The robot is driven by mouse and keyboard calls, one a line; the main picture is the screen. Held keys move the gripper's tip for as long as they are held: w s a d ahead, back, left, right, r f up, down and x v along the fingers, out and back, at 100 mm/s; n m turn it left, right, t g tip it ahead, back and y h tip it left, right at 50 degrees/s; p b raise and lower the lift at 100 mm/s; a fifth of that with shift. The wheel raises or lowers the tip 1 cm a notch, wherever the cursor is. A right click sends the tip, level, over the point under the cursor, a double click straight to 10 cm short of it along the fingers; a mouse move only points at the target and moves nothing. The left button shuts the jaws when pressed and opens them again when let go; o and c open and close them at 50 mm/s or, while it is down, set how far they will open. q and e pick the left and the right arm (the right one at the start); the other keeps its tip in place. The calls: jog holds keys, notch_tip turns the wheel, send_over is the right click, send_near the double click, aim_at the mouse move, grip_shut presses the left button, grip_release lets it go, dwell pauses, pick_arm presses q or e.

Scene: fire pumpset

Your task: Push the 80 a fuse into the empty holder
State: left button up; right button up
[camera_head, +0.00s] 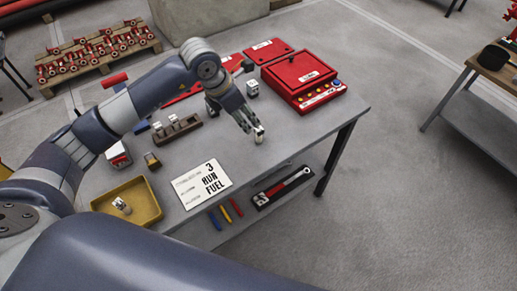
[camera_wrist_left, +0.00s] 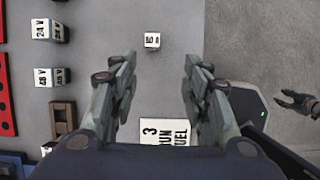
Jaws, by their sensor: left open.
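My left gripper (camera_head: 247,128) is open over the near right part of the table. A small pale block (camera_head: 259,136) stands at its fingertips in the head view. In the left wrist view a small white labelled block (camera_wrist_left: 152,40) lies just beyond the gap between my open fingers (camera_wrist_left: 157,68); its print is too small to read surely. A brown rack (camera_head: 178,131) holds small blocks at the table's left. I cannot tell which block is the 80 A fuse, or find the empty holder. A dark gripper-like part (camera_wrist_left: 300,104) at the right may be my right gripper.
A red case (camera_head: 303,76) with a button panel sits at the back right. A yellow tray (camera_head: 145,195) holds a small pale part. A white card (camera_head: 201,184) reads "3 RUN FUEL". White blocks marked 24 V (camera_wrist_left: 48,30) and 48 V (camera_wrist_left: 50,77) stand at left.

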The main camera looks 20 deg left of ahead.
aim_at(258, 129)
pick_arm(q)
jog(key=x, duration=0.2)
jog(key=p+x, duration=0.1)
jog(key=x, duration=0.2)
jog(key=shift+w+a+f, duration=0.1)
jog(key=shift+w+f, duration=0.15)
jog(key=shift+w, duration=0.25)
jog(key=shift+f, duration=0.2)
jog(key=shift+w+d+f+p, duration=0.3)
jog(key=shift+w+f+p, duration=0.2)
jog(key=shift+f+p, duration=0.25)
jog(key=x, duration=0.2)
jog(key=shift+w+f+p, duration=0.25)
jog(key=shift+w+p, duration=0.1)
jog(key=shift+p, duration=0.05)
jog(key=shift+f, duration=0.25)
jog(key=c, duration=1)
grip_shut()
pick_arm(e)
jog(key=shift+t, duration=0.3)
jog(key=w+r, duration=0.1)
jog(key=w, duration=0.1)
jog(key=w+a+r, duration=0.1)
jog(key=w+r, duration=0.1)
jog(key=shift+w+a+r, duration=0.1)
jog(key=shift+r, duration=0.2)
